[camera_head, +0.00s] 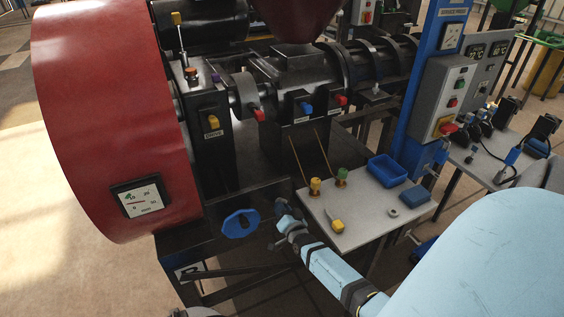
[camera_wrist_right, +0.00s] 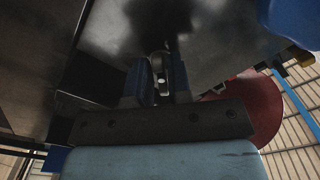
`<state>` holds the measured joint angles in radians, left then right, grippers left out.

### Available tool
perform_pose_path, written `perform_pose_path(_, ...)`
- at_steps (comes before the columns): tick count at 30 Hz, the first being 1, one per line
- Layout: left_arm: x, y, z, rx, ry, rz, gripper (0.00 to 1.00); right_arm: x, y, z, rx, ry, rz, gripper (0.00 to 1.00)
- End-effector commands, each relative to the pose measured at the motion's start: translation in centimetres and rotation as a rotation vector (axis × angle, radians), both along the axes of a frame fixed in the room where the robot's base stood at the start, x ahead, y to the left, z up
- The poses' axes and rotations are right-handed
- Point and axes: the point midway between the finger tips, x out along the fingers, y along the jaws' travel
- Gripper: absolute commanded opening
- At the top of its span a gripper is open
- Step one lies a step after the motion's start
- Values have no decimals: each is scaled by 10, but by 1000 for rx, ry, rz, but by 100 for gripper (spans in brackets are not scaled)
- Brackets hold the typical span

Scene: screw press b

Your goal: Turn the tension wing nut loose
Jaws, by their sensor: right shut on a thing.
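My right gripper (camera_head: 284,212) reaches in from the lower right to the dark front plate of the machine, just right of the blue handwheel (camera_head: 240,223). In the right wrist view its two fingers (camera_wrist_right: 160,83) are shut on a small metal piece, the wing nut (camera_wrist_right: 160,66), against the dark machine face. The nut's wings are mostly hidden between the fingers, and its turn angle cannot be told. In the head view the gripper covers the nut. My left gripper is not in view.
A big red flywheel guard (camera_head: 110,110) stands at the left. Right of my gripper, a grey table (camera_head: 365,215) bears a blue tray (camera_head: 385,170), a blue block and several small yellow and green-topped pieces. A control box (camera_head: 443,95) hangs on a blue post (camera_head: 425,75).

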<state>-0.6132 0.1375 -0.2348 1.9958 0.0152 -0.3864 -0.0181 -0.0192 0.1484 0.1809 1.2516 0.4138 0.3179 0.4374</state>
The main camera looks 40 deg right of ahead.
Motion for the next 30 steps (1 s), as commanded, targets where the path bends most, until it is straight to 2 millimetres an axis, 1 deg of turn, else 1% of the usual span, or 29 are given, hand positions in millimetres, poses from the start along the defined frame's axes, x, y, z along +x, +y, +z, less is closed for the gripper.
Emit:
perform_pose_path(2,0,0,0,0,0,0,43,0,0,0,0,1,1,0)
perform_pose_path(3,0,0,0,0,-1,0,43,0,0,0,0,1,1,23)
perform_pose_path(5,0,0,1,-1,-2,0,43,0,0,0,0,1,1,36)
perform_pose_path(13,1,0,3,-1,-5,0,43,-1,0,0,1,0,1,36)
perform_pose_path(17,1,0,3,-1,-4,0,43,-9,3,-1,2,2,0,36)
perform_pose_path(20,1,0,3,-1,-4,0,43,-24,8,-1,2,2,0,36)
perform_pose_path(30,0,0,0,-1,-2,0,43,-97,31,-1,2,2,0,36)
